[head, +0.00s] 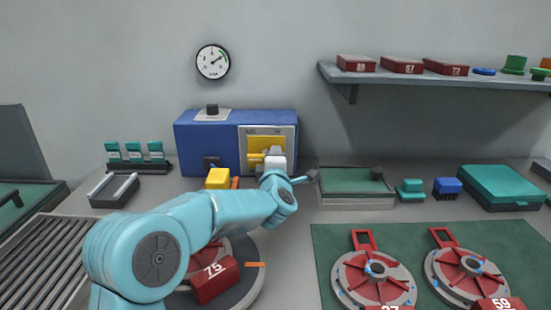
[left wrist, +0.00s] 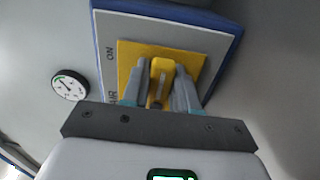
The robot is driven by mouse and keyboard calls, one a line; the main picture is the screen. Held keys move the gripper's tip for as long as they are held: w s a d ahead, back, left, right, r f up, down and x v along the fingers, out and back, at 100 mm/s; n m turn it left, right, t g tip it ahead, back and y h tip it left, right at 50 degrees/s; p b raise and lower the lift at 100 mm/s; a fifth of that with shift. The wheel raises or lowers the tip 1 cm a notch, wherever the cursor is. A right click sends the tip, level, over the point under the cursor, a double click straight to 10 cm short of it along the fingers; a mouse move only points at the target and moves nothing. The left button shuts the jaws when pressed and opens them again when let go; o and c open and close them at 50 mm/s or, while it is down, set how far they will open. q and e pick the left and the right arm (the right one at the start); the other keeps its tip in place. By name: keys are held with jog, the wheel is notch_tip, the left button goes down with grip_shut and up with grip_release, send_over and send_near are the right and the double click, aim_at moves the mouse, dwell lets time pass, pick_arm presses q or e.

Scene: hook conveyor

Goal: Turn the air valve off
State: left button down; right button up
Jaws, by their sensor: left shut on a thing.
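The air valve is on the white front panel (head: 284,137) of a blue box (head: 205,138) on the bench. Its yellow handle (left wrist: 161,70) stands on a yellow plate (left wrist: 131,52), with the words ON and AIR beside it in the left wrist view. My left gripper (head: 270,160) is at the panel. In the left wrist view its two grey fingers (left wrist: 163,86) are shut on the handle, one on each side. In the head view the gripper hides part of the handle. My right gripper is not in view.
A round gauge (head: 212,62) hangs on the wall, its needle pointing up and right near a green band. A yellow block (head: 217,178) stands before the box. A green-floored tray (head: 350,202) lies to the right. Red-and-grey reels (head: 372,272) lie on a green mat (head: 330,240).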

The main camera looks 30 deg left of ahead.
pick_arm(q)
jog(key=shift+r, duration=0.1)
jog(key=c, duration=1)
grip_release()
jog(key=shift+o, duration=0.2)
jog(key=b+v, duration=0.1)
jog(key=v, duration=1.4)
jog(key=shift+s+d, duration=0.1)
jog(key=shift+s, duration=0.25)
jog(key=shift+s+d, duration=0.15)
jog(key=shift+s, duration=0.1)
